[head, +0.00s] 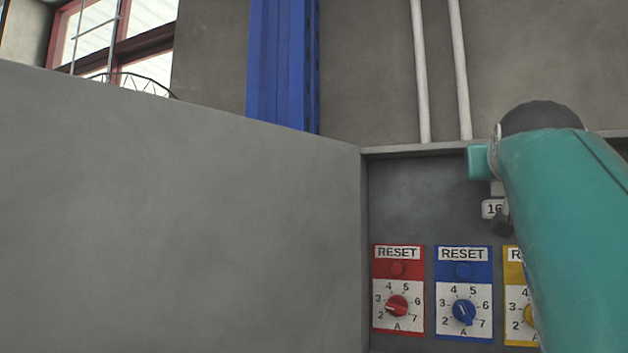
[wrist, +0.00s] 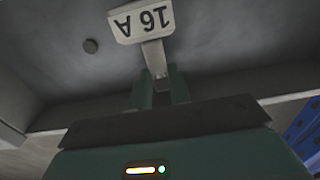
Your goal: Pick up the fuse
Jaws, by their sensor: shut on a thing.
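The fuse (wrist: 154,58) is a pale piece with a white plate marked "16 A", upside down in the wrist view. My gripper (wrist: 159,88) has its two green fingers closed on the narrow stem of the fuse. In the head view, the "16" plate of the fuse (head: 491,209) shows near the back panel, above the dials. The teal end of my gripper (head: 478,163) is just above it, and my arm covers its right side. I cannot tell whether the fuse is seated in the panel or free of it.
Below the fuse are a red reset dial panel (head: 397,290), a blue one (head: 463,293) and a yellow one (head: 518,300), partly behind my arm. A large grey wall (head: 180,220) fills the left.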

